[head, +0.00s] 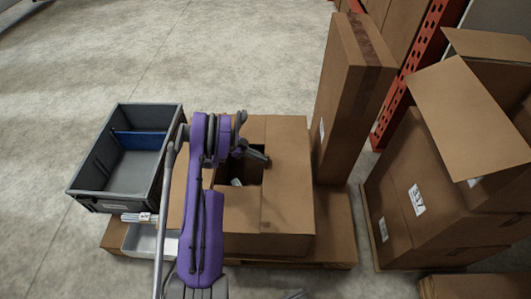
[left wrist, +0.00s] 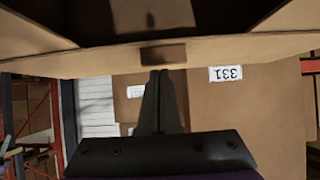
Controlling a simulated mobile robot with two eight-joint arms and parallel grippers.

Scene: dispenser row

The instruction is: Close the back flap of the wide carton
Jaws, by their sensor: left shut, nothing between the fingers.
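The wide carton (head: 287,190) stands in the middle of the head view on a pallet, with a dark opening in its top. Brown panels lie around the opening at the right and near sides. A panel at the far side (head: 258,130) is partly hidden by my arm, and I cannot tell its exact angle. My left gripper (head: 262,157) is shut and empty, over the opening. In the left wrist view its fingertips (left wrist: 160,73) are at a cardboard edge (left wrist: 225,50) with a dark patch. Contact is unclear. My right gripper is not in view.
A grey crate (head: 91,157) with a blue item (head: 140,140) stands to the left, with a white tray (head: 142,243) below it. A tall carton (head: 345,90) stands at the back right. Stacked cartons (head: 425,195) with raised flaps crowd the right. Open floor lies behind.

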